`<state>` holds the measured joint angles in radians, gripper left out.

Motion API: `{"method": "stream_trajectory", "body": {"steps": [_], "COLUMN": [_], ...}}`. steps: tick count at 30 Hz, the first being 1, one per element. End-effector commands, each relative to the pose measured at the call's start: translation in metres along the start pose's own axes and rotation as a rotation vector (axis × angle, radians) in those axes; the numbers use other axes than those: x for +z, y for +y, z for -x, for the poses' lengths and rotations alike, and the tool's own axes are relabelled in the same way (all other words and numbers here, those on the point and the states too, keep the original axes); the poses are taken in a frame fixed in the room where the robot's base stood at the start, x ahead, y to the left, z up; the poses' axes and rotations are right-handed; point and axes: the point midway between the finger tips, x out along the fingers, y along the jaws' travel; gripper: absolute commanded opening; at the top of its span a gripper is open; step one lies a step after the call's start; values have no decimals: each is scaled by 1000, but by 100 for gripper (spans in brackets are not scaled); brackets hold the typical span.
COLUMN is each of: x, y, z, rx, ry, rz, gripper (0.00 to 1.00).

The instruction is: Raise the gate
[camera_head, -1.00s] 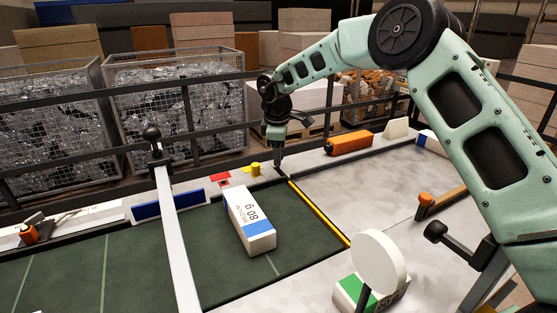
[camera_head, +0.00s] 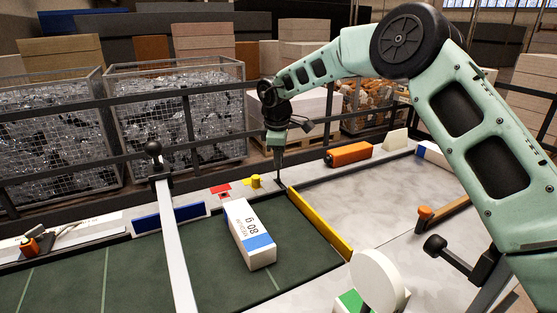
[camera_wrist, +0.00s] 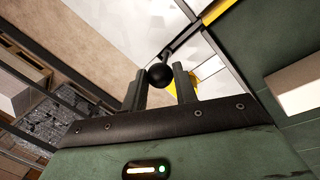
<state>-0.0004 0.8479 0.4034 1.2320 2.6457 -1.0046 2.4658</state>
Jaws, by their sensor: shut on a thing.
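The yellow gate (camera_head: 320,224) stands across the end of the green belt (camera_head: 215,268) as an upright strip. It also shows in the wrist view (camera_wrist: 217,10). A black ball knob (camera_wrist: 160,75) on a dark rod sits between the fingers of my gripper (camera_wrist: 161,88). In the head view my gripper (camera_head: 279,172) is at the far end of the gate, and the knob is hidden there. The gripper is shut on the knob. A white ream (camera_head: 247,233) with a blue band lies on the belt, left of the gate and apart from it.
A white bar (camera_head: 172,235) with a black knob crosses the belt. On the far ledge are a yellow knob (camera_head: 256,181), a red marking (camera_head: 220,190) and an orange box (camera_head: 348,154). A white disc (camera_head: 378,269) stands at the front. The grey surface beyond the gate is mostly clear.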

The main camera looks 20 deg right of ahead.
Motion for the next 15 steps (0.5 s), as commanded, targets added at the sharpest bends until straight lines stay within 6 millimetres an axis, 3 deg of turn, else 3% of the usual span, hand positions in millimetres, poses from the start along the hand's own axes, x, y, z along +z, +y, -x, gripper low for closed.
{"method": "stream_trajectory", "body": {"steps": [5, 6, 8, 15], "x": [-1, -1, -1, -1], "y": [3, 3, 3, 2], "z": [5, 5, 5, 3], "rx": [10, 10, 11, 8], "ry": [4, 5, 5, 4], "rz": [-1, -1, -1, -1], "gripper": [0, 34, 50, 50]}}
